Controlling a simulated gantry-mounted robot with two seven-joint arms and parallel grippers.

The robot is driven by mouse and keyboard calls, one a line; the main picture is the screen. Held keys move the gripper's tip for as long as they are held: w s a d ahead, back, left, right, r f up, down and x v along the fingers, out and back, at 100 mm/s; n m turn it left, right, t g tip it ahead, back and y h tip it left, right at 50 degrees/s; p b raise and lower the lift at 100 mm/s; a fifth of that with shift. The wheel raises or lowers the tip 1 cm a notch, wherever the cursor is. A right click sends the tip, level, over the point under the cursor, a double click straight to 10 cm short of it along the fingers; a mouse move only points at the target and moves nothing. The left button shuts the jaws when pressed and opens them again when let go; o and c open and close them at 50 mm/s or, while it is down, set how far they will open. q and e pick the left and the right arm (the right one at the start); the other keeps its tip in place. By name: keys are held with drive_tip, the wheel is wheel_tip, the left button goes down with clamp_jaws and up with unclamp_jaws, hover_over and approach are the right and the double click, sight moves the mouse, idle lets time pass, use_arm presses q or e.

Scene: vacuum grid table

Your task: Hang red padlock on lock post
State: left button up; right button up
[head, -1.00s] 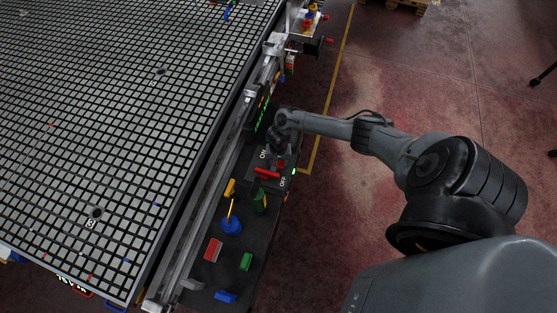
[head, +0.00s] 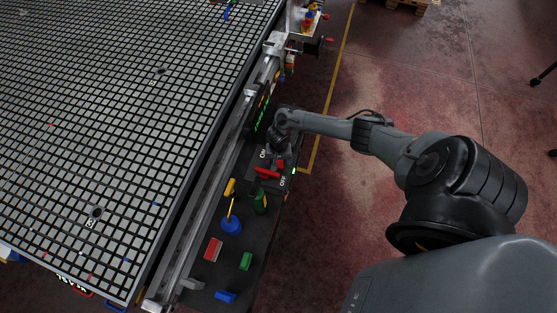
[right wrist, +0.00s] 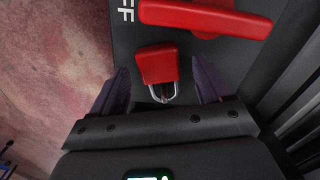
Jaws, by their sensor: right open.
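In the right wrist view, a red padlock (right wrist: 157,65) with a silver shackle lies against the dark panel, below the red switch handle (right wrist: 205,17). Its shackle points toward my gripper. A small dark piece shows inside the shackle; I cannot tell if it is the lock post. My right gripper (right wrist: 161,88) is open, with one finger on each side of the padlock and a gap to both. In the head view the right gripper (head: 278,158) is over the ON/OFF panel, beside the red handle (head: 267,173). My left gripper is not in view.
A black shelf (head: 238,278) along the table side holds a red block-like piece (head: 213,249), a green one (head: 246,261), a blue one (head: 226,296) and a blue funnel-shaped thing (head: 231,226). The grid table (head: 120,130) fills the left. Open floor lies right.

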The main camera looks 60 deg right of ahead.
drive_tip(key=shift+r, duration=0.1)
drive_tip(key=shift+r, duration=0.25)
wheel_tip(320, 180, up, 10)
drive_tip(key=p, duration=0.4)
